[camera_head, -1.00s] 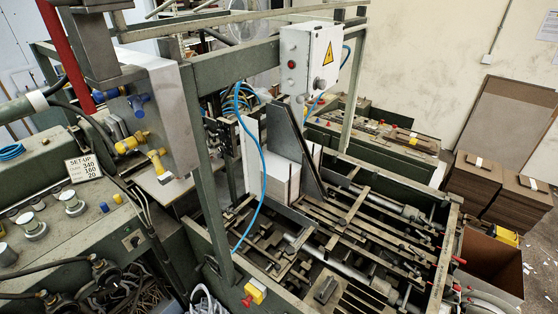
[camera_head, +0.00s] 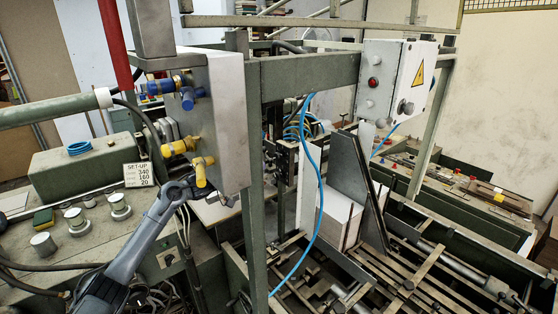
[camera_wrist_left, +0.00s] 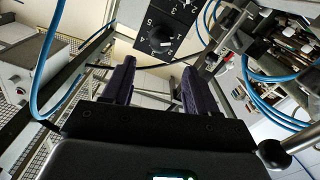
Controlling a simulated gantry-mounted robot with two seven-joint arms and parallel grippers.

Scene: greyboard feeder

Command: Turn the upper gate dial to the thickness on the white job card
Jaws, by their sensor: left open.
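A dark dial plate with a round black knob (camera_wrist_left: 162,40) shows at the top of the left wrist view. White figures ring it, 5 among them; a pale mark lies on the knob, but its exact setting is unclear. My left gripper (camera_wrist_left: 159,68) is open and empty, its two dark fingers pointing toward the knob, apart from it. In the head view my left arm reaches up to the yellow-handled fittings, and its fingertips are hard to make out. A white card (camera_head: 138,174) reads SET-UP, 340, 160, 20; its small words are illegible. My right gripper is not in view.
A grey cabinet (camera_head: 228,120) with blue fittings (camera_head: 187,98) and yellow fittings (camera_head: 180,147) stands close to my left arm. Blue hoses (camera_wrist_left: 45,60) flank the wrist view. A green post (camera_head: 257,200) and a white control box (camera_head: 397,80) stand to the right.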

